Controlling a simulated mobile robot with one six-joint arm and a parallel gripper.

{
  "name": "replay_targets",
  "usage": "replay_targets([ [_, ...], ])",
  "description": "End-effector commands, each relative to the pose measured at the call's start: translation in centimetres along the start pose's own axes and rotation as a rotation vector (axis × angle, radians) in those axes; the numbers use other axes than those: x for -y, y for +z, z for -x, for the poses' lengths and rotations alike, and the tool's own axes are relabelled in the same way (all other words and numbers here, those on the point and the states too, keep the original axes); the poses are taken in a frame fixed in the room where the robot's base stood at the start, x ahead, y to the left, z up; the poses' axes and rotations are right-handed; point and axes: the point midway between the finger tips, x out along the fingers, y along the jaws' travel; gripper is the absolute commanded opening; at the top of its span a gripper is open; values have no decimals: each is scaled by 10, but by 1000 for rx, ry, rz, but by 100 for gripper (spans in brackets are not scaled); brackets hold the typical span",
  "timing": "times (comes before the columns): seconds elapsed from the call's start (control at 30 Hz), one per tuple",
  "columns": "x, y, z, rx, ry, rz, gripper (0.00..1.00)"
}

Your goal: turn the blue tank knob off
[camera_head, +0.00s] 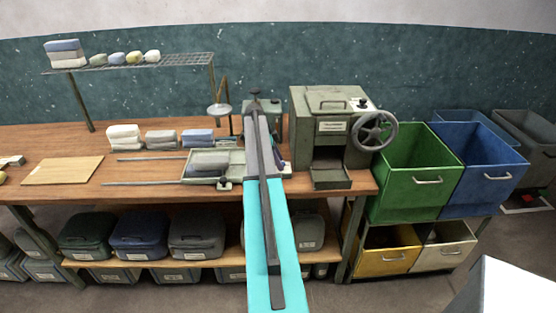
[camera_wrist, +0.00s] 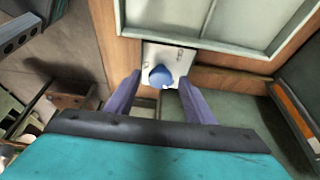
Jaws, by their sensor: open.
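The blue knob (camera_wrist: 160,76) is a small rounded knob on a white square plate (camera_wrist: 152,55), seen in the wrist view. My gripper (camera_wrist: 160,88) is open, with one finger to the left and one to the right of the knob. Both fingers look apart from it; I cannot tell how far it lies beyond the tips. In the head view my arm crosses the bench and hides most of the knob's area. A grey-green tank-like box (camera_head: 271,124) stands partly behind the arm there.
A green press with a handwheel (camera_head: 374,130) stands close to the right of my arm. A grey tray (camera_head: 206,165) on rails lies to the left. Green (camera_head: 412,185) and blue (camera_head: 490,178) bins stand at the right.

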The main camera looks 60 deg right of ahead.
Motion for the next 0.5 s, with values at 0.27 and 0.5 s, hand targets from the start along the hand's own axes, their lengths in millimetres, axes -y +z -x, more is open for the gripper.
replay_targets([
  [0.27, 0, 0, 0, 0, -1, 1, 37],
  [0.5, 0, 1, 1, 0, -1, 1, 8],
])
